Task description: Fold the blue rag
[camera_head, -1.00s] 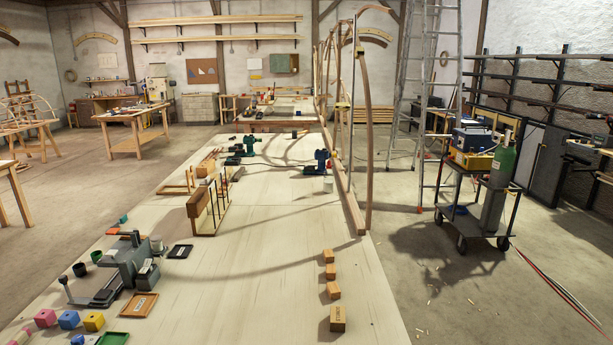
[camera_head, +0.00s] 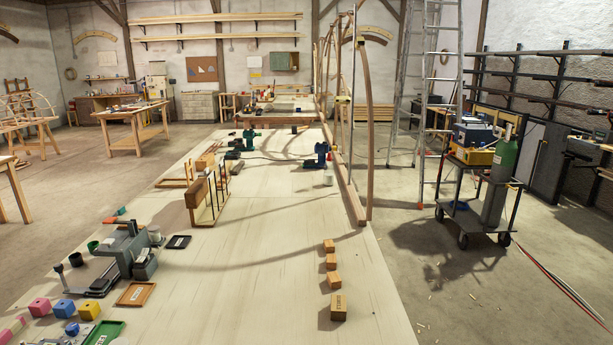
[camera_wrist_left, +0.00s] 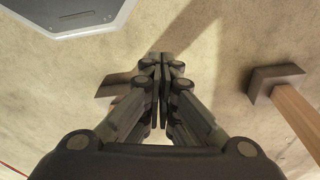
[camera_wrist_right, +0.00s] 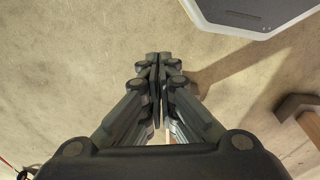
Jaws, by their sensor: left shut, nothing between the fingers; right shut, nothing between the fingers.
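I cannot make out a blue rag for certain in any view. My left gripper (camera_wrist_left: 163,60) is shut and empty in the left wrist view, above a bare concrete floor. My right gripper (camera_wrist_right: 159,60) is shut and empty in the right wrist view, also above bare floor. Neither gripper shows in the head view.
A long pale table (camera_head: 255,290) fills the middle. Wooden blocks (camera_head: 338,306) stand along its right side. A grey device (camera_head: 125,250), coloured cubes (camera_head: 88,310) and small trays (camera_head: 135,293) are at its left. A trolley (camera_head: 480,190) with a green cylinder and a ladder stand at the right.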

